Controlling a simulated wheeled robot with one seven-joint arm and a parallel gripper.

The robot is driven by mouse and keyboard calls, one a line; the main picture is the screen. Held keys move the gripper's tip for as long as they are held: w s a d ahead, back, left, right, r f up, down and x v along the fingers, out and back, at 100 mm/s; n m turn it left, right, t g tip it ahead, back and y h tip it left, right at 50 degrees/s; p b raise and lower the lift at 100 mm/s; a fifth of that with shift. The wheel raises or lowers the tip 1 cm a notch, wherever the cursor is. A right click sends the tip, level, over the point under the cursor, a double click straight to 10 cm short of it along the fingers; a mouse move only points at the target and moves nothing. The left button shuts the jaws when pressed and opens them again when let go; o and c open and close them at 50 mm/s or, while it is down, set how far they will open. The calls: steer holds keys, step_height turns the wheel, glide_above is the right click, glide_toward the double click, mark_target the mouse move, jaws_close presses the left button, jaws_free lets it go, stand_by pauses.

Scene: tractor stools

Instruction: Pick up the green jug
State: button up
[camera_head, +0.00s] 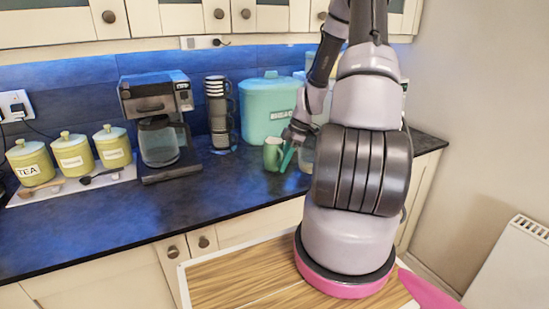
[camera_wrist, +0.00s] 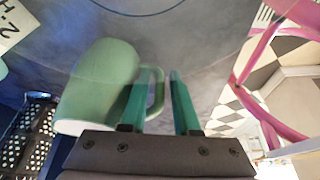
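The green jug (camera_head: 272,153) stands on the dark worktop, in front of the teal bread bin. In the wrist view the jug (camera_wrist: 98,82) fills the left side, with its handle (camera_wrist: 158,90) towards the right. My gripper (camera_head: 287,158) is at the jug's right side in the head view. In the wrist view its two teal fingers (camera_wrist: 162,102) are apart. The handle shows in the gap, close to the left finger, which overlaps part of it. I cannot tell whether they touch.
A teal bread bin (camera_head: 268,105) stands behind the jug. Stacked dark cups (camera_head: 219,110) and a coffee maker (camera_head: 160,130) are to the left, then several green canisters (camera_head: 73,153). The worktop (camera_head: 215,190) in front is clear. A wooden-topped surface (camera_head: 235,277) is below.

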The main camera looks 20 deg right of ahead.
steer(key=shift+a+f, duration=0.2)
steer(key=shift+f, duration=0.25)
steer(key=shift+c, duration=0.3)
jaws_close()
stand_by(0.9)
